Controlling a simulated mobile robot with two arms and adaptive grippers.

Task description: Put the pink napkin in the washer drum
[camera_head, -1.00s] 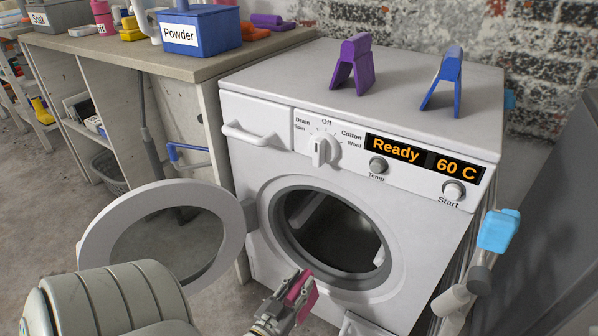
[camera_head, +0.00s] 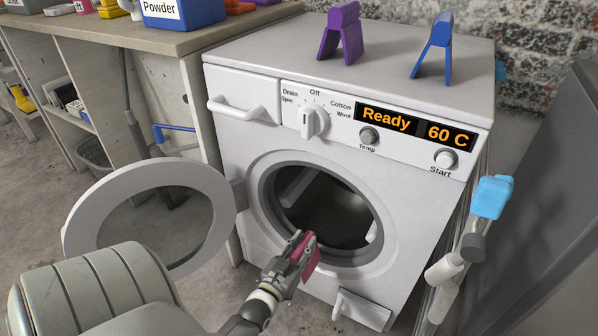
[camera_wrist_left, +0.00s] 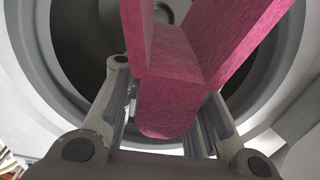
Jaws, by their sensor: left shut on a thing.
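My left gripper (camera_head: 292,255) is shut on the pink napkin (camera_head: 311,262), just in front of the lower part of the washer's round opening. In the left wrist view the folded napkin (camera_wrist_left: 168,95) sits between the fingers, with the opening behind it. The washer drum (camera_head: 322,212) looks dark inside, and I see nothing pink in it. The washer door (camera_head: 82,221) stands wide open to the left. My right gripper is not in view.
The washer (camera_head: 230,160) shows "Ready" and "60 C". A small flap (camera_head: 362,309) is open low on the front. A workbench (camera_head: 150,50) stands left.

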